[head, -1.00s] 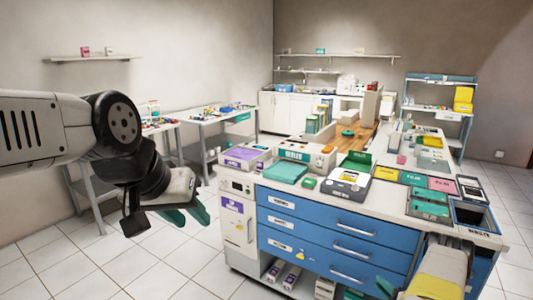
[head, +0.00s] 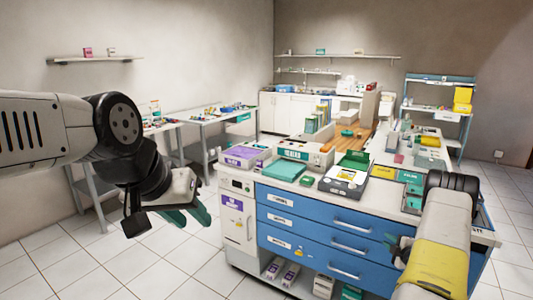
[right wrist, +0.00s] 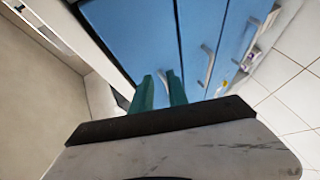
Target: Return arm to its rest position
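My right arm (head: 440,245), white with a yellow panel and a dark joint, rises at the lower right in the head view, in front of the blue-drawer cabinet. Its right gripper (head: 398,250) is partly hidden beside the arm. In the right wrist view its two green fingers (right wrist: 160,88) stand apart with nothing between them, pointing toward blue drawer fronts. My left gripper (head: 188,214) hangs at the left in the head view, clear of the furniture. Its green fingers are apart and empty.
The blue-drawer cabinet (head: 330,238) fills the middle right, its top crowded with boxes and trays, including a teal box (head: 283,171) and a green-lidded case (head: 348,175). Side tables (head: 203,124) stand along the left wall. Tiled floor (head: 175,270) is free at the lower left.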

